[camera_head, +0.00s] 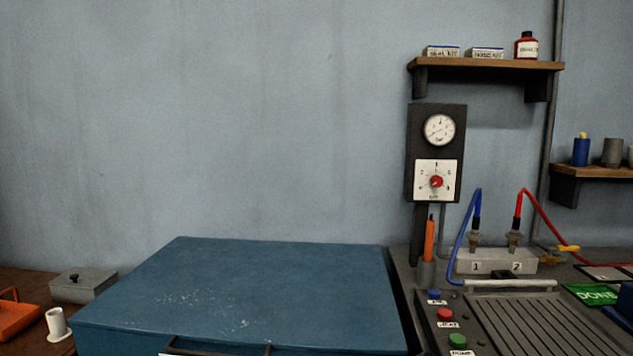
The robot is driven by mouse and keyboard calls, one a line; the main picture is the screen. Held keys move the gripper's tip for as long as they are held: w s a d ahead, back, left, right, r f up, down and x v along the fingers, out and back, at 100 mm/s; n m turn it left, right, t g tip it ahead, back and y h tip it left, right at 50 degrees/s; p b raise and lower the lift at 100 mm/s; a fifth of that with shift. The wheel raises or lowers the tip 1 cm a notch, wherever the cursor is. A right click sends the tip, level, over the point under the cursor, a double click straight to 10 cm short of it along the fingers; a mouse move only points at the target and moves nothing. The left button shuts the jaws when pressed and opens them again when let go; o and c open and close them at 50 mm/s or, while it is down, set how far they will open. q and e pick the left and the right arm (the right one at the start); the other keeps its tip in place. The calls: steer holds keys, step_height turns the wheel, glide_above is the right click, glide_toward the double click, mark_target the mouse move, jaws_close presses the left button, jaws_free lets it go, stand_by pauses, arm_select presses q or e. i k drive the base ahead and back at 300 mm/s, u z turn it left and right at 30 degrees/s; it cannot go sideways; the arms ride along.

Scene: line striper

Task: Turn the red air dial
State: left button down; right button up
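The red air dial (436,182) is a small round knob at the centre of a white square scale plate (424,167). The plate is fixed to a dark upright panel (413,140) on the back wall. A round white pressure gauge (439,129) with a dark needle sits above the dial on the same panel. The dial is unobstructed, but its exact pointer direction is too small to read. Neither of my grippers shows in the head view.
A large blue box (250,290) fills the lower middle. Right of it, a bench holds red, green and blue buttons (445,315), a grey block (497,261) with blue and red hoses, and an orange tool (429,240). A wooden shelf (485,64) hangs above the panel.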

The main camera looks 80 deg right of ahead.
mark_target(437, 181)
steer(key=z, duration=1.85)
